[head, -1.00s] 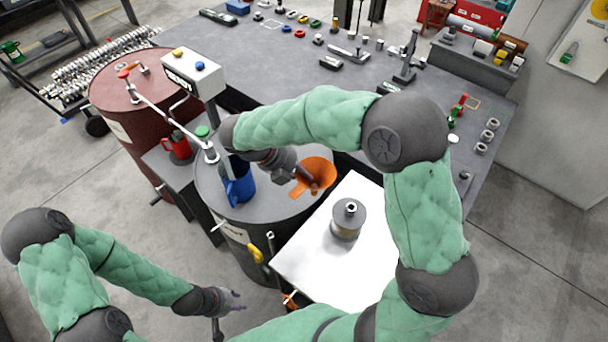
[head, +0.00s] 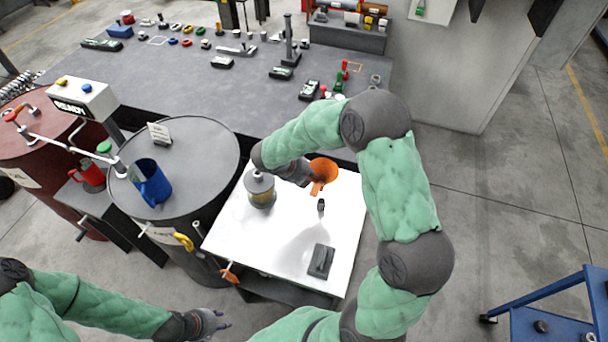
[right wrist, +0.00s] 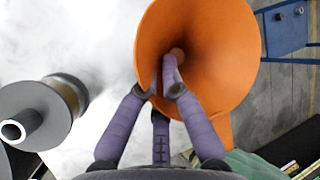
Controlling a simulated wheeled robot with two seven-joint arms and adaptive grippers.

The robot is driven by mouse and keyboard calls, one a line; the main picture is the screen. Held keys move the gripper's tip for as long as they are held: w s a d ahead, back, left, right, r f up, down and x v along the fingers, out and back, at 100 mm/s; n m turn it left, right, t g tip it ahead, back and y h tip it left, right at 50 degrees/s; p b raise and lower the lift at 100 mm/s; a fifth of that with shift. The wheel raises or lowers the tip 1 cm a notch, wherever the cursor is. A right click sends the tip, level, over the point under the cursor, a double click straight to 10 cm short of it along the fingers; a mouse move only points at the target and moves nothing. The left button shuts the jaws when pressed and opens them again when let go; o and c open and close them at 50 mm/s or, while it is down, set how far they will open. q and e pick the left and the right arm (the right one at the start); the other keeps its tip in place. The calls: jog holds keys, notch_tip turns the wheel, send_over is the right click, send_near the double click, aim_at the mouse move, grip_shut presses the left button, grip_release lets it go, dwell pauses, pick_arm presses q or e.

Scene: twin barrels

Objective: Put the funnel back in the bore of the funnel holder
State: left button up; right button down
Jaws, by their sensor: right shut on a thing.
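The orange funnel (head: 325,168) is in my right gripper (head: 309,183), above the white-topped table (head: 285,235). In the right wrist view, my right fingers (right wrist: 165,92) are shut on the wall of the funnel (right wrist: 222,45), one of them inside its cone. Its wide mouth faces that camera; the spout tip is hidden. A grey cylinder with a tube on top (head: 260,190) stands left of the funnel. A dark block (head: 320,261) and a small dark upright piece (head: 321,205) are nearer. I cannot tell which is the funnel holder. My left gripper (head: 222,323) is open and empty, low at left.
A grey barrel (head: 205,150) with a blue jug (head: 150,183) and a small sign (head: 159,134) on top stands left of the white table. A red barrel (head: 25,150) is further left. A grey bench (head: 180,75) runs behind. A blue cart (head: 560,310) is at lower right.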

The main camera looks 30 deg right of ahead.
jog(key=shift+s+d+f, duration=0.1)
jog(key=shift+s+d, duration=0.1)
jog(key=shift+d, duration=0.05)
dwell(0.3)
jog(key=shift+p, duration=0.3)
notch_tip(320, 180, down, 6)
jog(key=b, duration=0.3)
jog(key=shift+b, duration=0.4)
jog(key=shift+p, duration=0.6)
dwell(1.3)
jog(key=shift+f+b, duration=1.4)
jog(key=shift+f, duration=0.7)
dwell(0.3)
jog(key=c, duration=1.3)
grip_release()
jog(key=shift+c, duration=0.2)
